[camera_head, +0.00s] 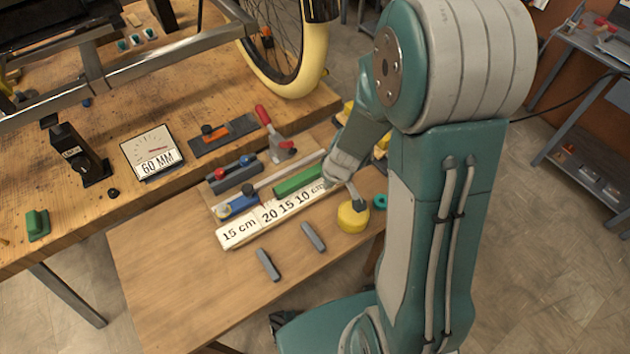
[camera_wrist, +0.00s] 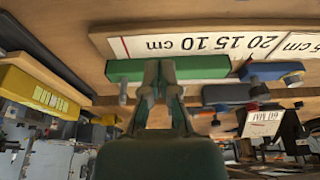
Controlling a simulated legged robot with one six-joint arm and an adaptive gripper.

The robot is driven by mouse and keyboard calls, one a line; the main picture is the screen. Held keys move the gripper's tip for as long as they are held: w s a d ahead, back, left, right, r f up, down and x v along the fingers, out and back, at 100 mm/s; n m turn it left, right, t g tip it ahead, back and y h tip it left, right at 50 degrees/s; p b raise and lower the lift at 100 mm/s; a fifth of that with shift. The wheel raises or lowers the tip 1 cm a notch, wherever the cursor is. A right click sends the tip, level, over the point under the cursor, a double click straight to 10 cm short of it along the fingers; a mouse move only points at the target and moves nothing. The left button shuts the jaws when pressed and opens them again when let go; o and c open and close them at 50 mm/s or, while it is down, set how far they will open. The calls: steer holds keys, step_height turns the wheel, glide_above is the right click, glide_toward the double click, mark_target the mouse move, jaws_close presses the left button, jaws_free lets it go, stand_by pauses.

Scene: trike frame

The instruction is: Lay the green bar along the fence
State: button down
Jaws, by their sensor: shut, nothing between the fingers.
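The green bar (camera_head: 299,180) lies lengthwise on the fixture board, beside the white scale strip (camera_head: 238,231) marked 20 15 10 cm. In the head view my arm's end is at the bar's right end and the fingertips are unclear.
A blue block (camera_head: 238,206) sits left of the bar. A red-handled clamp (camera_head: 270,128) stands behind the rail. A yellow round piece (camera_head: 352,216) is close to my wrist. Two grey bars (camera_head: 268,265) lie on the front table, whose left part is clear. A 60 MM gauge (camera_head: 153,153) stands further back.

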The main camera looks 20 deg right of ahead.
mark_target(312, 185)
steer(key=shift+x, duration=0.95)
steer(key=shift+w+a+f, duration=0.15)
steer(key=shift+a+f, duration=0.45)
steer(key=shift+f, duration=0.1)
steer(key=shift+w+d+f, duration=0.1)
steer(key=shift+f, duration=0.3)
steer(key=shift+w+d+f, duration=0.15)
steer(key=shift+f, duration=0.3)
steer(key=shift+w+a+f, duration=0.2)
steer(key=shift+a+f, duration=0.05)
steer(key=shift+f, duration=0.45)
steer(key=shift+w+a, duration=0.25)
steer(key=shift+w, duration=0.7)
steer(key=shift+w+a, duration=0.25)
steer(key=shift+w, duration=0.7)
steer(key=shift+w, duration=0.1)
